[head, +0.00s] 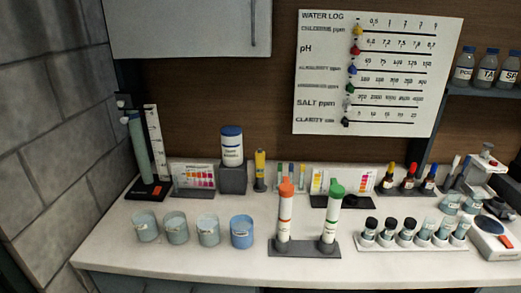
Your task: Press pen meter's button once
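A slim yellow upright device (260,162), which looks like the pen meter, stands in a small dark holder at the back of the white counter. It is just right of a grey block (232,180) that bears a white bottle (232,148) with a blue cap. The button is too small to make out. My gripper is not in view.
Several cups (208,231) stand left on the counter (120,235). Two tall tubes with an orange cap (286,188) and a green cap (337,190) stand at front centre. A rack of small bottles (405,234) is at right.

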